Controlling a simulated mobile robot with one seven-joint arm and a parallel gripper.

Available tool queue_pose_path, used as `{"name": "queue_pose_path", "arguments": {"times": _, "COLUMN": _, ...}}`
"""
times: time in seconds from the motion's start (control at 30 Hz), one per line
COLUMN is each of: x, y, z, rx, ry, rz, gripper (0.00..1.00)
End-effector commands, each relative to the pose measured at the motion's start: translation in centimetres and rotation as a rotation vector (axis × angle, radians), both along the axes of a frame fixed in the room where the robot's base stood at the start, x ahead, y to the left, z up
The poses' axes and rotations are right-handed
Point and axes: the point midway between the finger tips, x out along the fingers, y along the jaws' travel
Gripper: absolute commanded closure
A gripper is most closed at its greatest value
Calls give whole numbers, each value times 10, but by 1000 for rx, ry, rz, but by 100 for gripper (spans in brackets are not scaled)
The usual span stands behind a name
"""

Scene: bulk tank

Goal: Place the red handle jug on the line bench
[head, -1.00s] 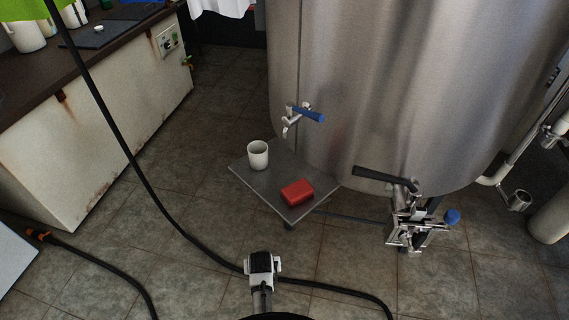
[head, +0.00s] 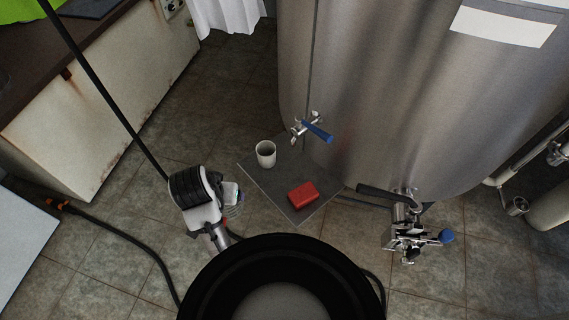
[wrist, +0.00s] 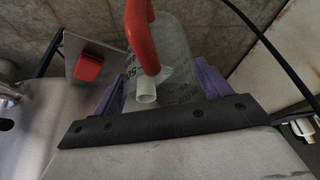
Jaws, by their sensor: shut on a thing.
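The red handle jug (wrist: 178,55) is clear with a red handle (wrist: 141,35) and shows close up in the wrist view. My gripper (wrist: 158,84) is shut on it, with a purple finger on each side. In the head view my gripper (head: 230,191) is low over the floor, left of the small grey platform. The jug (head: 235,211) shows there only as a small clear piece with a touch of red, mostly hidden by my wrist. A dark-topped bench (head: 45,82), probably the line bench, stands at the left, apart from the jug.
A white mug (head: 266,155) and a red block (head: 303,195) stand on the grey platform (head: 262,186) under the steel tank (head: 390,90). A blue-handled tap (head: 316,130) and a valve (head: 407,225) stick out from the tank. A black hose (head: 130,250) lies on the floor at left.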

Motion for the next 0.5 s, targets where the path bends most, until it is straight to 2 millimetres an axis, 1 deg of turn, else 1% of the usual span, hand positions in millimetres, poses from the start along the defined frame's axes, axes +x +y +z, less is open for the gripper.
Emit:
{"name": "queue_pose_path", "arguments": {"times": 0.17, "x": 13, "y": -14, "z": 0, "rx": 1, "ry": -4, "rz": 3, "gripper": 48}}
{"name": "queue_pose_path", "arguments": {"times": 0.37, "x": 32, "y": -37, "z": 0, "rx": 1, "ry": -3, "rz": 0, "gripper": 48}}
{"name": "queue_pose_path", "arguments": {"times": 0.5, "x": 54, "y": -66, "z": -1, "rx": 0, "ry": -3, "rz": -6, "gripper": 48}}
